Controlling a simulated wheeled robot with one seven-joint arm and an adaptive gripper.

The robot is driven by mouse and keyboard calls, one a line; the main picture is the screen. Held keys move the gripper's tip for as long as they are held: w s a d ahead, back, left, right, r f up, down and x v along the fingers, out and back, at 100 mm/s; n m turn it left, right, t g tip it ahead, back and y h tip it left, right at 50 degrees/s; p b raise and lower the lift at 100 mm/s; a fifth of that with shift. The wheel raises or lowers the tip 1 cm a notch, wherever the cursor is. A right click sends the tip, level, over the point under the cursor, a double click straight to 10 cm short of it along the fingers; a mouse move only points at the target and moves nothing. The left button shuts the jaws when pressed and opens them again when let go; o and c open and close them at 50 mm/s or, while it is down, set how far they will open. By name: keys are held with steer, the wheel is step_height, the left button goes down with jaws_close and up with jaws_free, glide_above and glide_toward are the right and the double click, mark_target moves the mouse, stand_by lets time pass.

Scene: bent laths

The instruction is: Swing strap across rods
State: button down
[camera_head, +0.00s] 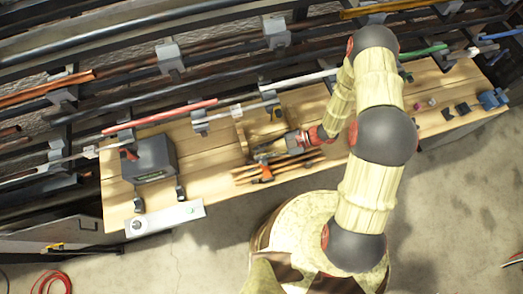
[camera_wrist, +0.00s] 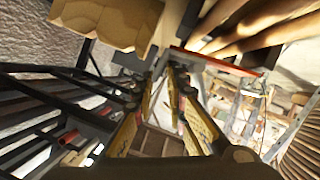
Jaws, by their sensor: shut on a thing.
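Several brown wooden rods (camera_head: 290,168) lie side by side on the bench; their ends loom large at the upper right of the wrist view (camera_wrist: 265,38). A red-edged strip, seemingly the strap (camera_wrist: 222,64), runs by the rods in the wrist view, from near my fingertips to the right. My gripper (camera_head: 258,157) is low over the bench beside the rods' far side. In the wrist view its fingers (camera_wrist: 170,80) converge and appear shut on the strap's near end. The exact grip is small and partly hidden by the fingers.
A small orange-red clamp-like piece (camera_head: 265,173) sits at the rods. A dark grey box (camera_head: 150,160) stands left on the wooden bench (camera_head: 215,160). A rack with long bars and a red rod (camera_head: 160,117) runs behind. Blue blocks (camera_head: 491,99) stand far right.

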steer(key=shift+w+f, duration=0.1)
steer(key=shift+w, duration=0.6)
steer(key=c, duration=2.3)
jaws_free()
steer(key=shift+o, duration=1.3)
steer(key=shift+w+a, duration=0.1)
steer(key=shift+s+f, duration=0.1)
steer(key=shift+s, duration=0.1)
